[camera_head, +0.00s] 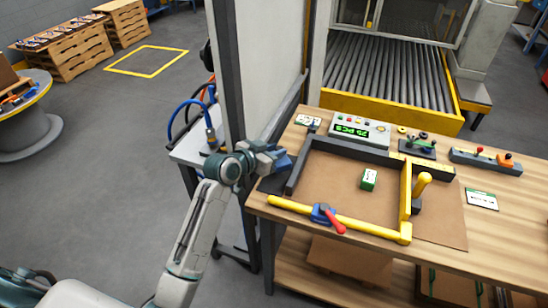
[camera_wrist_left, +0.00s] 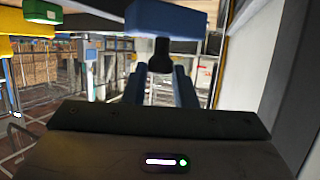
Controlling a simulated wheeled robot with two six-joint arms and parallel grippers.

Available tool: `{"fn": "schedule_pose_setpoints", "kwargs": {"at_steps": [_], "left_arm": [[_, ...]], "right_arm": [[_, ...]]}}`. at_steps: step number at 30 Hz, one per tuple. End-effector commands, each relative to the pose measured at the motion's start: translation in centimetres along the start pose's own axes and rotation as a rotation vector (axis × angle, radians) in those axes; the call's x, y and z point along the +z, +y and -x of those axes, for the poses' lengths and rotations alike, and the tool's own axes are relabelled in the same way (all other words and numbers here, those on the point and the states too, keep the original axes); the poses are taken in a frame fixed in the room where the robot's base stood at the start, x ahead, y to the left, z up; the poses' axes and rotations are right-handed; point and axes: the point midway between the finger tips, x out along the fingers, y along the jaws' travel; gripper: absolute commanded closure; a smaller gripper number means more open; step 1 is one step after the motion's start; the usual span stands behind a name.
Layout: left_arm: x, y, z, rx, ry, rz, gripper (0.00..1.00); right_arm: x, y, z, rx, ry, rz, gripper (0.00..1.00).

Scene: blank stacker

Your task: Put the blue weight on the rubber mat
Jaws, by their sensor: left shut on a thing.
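My left gripper (camera_head: 275,158) is at the left end of the workbench, beside the dark corner of the stacking frame. In the left wrist view the gripper (camera_wrist_left: 160,80) has its two blue fingers shut on the black neck of the blue weight (camera_wrist_left: 180,20). The blue weight also shows at the gripper's tip in the head view (camera_head: 285,163). A dark flat patch, seemingly the rubber mat (camera_head: 272,184), lies on the bench just below the gripper, partly hidden by it. The weight appears above it; contact is not clear. My right gripper is not in view.
The frame's dark rail (camera_head: 350,150) and yellow bars (camera_head: 350,222) enclose a brown board with a green-and-white box (camera_head: 369,179). A red-handled clamp (camera_head: 325,214) sits on the front bar. A counter box (camera_head: 360,130) stands behind. A white panel (camera_head: 270,60) rises close behind the gripper.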

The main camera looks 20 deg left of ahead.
Motion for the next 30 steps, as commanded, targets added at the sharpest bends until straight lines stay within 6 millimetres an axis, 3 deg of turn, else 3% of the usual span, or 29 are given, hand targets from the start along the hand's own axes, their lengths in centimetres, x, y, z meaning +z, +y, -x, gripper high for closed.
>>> {"fn": "schedule_pose_setpoints", "kwargs": {"at_steps": [9,21,22,24,30], "left_arm": [[2.8,0.0,-1.1,-0.001,0.003,0.002,1.0],[3.4,0.0,-1.3,-0.001,0.005,0.001,1.0],[3.5,0.0,-1.3,-0.001,-0.001,0.001,0.7],[3.5,0.0,-1.3,-0.001,-0.001,0.001,0.56],[3.5,0.0,-1.3,-0.001,-0.001,0.001,0.54]], "right_arm": [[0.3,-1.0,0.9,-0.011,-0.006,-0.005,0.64],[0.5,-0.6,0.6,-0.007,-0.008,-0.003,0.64],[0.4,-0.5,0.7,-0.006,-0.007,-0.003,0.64],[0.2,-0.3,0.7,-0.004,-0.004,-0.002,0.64],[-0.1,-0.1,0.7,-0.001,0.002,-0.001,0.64]]}}
